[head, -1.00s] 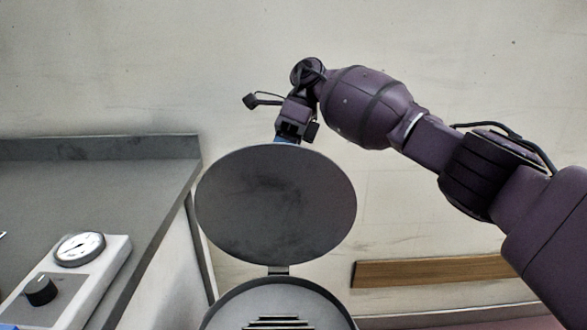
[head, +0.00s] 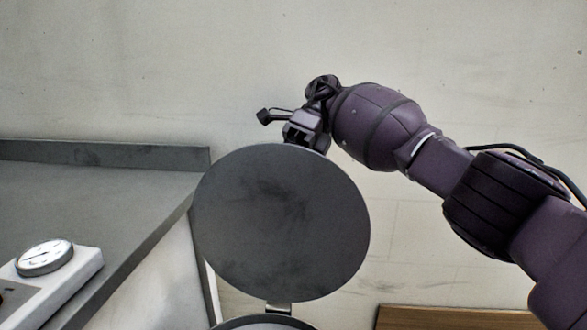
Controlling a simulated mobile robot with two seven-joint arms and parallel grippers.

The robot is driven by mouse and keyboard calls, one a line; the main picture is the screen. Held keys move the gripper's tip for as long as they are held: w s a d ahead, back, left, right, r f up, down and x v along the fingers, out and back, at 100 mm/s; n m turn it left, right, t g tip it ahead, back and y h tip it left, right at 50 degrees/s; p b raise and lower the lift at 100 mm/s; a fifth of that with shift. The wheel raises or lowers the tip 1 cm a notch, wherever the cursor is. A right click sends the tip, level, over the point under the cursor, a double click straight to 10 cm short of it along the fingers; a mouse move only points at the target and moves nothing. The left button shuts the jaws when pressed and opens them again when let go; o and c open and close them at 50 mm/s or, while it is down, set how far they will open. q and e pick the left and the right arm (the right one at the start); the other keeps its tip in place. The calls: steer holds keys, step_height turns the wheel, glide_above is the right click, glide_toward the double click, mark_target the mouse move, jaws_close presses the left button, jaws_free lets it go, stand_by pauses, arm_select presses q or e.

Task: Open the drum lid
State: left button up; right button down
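The drum lid (head: 280,225) is a dark grey disc that stands raised, its broad face toward me. Its hinge (head: 278,307) is at its lower edge. Below the hinge only the top rim of the drum (head: 265,321) shows at the bottom of the head view. My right gripper (head: 303,142) is at the lid's top edge, its arm coming in from the right. The fingertips are hidden behind the lid, so I cannot tell whether they are closed on anything. My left gripper is not in view.
A dark grey counter (head: 100,205) fills the left side. A white box with a round dial (head: 44,257) sits on it. A pale wall (head: 470,70) stands behind, and a wooden board (head: 480,317) shows at the lower right.

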steer(key=shift+w+d+f, duration=0.2)
steer(key=shift+w+f, duration=0.1)
steer(key=shift+f, duration=0.4)
steer(key=shift+r, duration=0.1)
steer(key=c, duration=1)
jaws_free()
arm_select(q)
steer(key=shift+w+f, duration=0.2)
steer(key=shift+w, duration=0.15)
arm_select(e)
steer(key=shift+o, duration=0.2)
steer(key=shift+r, duration=0.45)
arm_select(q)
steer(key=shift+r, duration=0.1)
arm_select(e)
steer(key=shift+s, duration=0.1)
